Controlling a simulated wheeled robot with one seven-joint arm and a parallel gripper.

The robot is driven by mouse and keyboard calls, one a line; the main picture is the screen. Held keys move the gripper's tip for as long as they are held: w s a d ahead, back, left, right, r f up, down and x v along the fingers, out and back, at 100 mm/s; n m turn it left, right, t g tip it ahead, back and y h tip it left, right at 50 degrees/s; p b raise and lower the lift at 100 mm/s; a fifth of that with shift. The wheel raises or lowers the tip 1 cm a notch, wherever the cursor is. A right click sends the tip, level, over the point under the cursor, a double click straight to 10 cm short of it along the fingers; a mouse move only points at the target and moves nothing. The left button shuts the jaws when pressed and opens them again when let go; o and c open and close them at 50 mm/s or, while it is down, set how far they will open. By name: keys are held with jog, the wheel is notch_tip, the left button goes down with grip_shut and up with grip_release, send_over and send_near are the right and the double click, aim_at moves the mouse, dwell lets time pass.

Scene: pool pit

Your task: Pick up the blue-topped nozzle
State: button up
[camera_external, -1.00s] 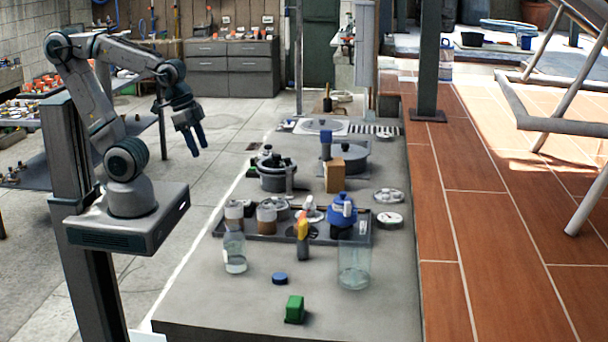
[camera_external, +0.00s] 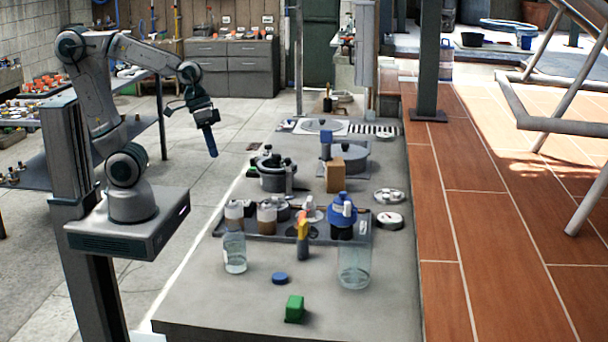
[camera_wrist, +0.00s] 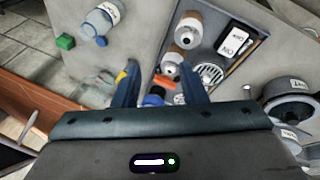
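The likely blue-topped nozzle (camera_external: 342,212), with a blue top, a white part and a dark lower body, stands by the right end of a shallow dark tray (camera_external: 262,237) on the grey counter. In the wrist view a blue piece (camera_wrist: 153,99) that seems to be it shows low between my fingers, partly hidden by my gripper body. My gripper (camera_external: 212,154) is raised in the air left of the counter, well apart from the nozzle. In the wrist view my gripper (camera_wrist: 160,68) has its two blue fingers spread with nothing held.
A blue cap (camera_external: 279,278) and green block (camera_external: 295,309) lie in front. A pot-like pump (camera_external: 277,178) stands behind. The counter's front is mostly clear.

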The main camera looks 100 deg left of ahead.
jog(key=w+a+n+t+h+b, duration=0.2)
jog(key=w+n+h, duration=0.1)
jog(key=w+n, duration=0.55)
jog(key=r+n+t+y+b, duration=0.1)
jog(key=n+t+y+b, duration=0.45)
jog(key=n+t, duration=1.2)
send_over(323, 132)
jog(key=n+g, duration=0.5)
jog(key=shift+s+a+r+h+b, duration=0.1)
jog(key=shift+a+h+b, duration=0.15)
jog(key=shift+b, duration=0.1)
jog(key=shift+a, duration=0.2)
notch_tip(323, 132, down, 7)
jog(key=shift+f, duration=0.1)
jog(key=shift+w+d+r+p, duration=0.1)
jog(key=shift+w+p, duration=0.1)
jog(key=shift+w, duration=0.6)
jog(key=shift+w+r+p, duration=0.1)
jog(key=shift+w+p, duration=0.05)
jog(key=shift+w, duration=0.6)
grip_shut()
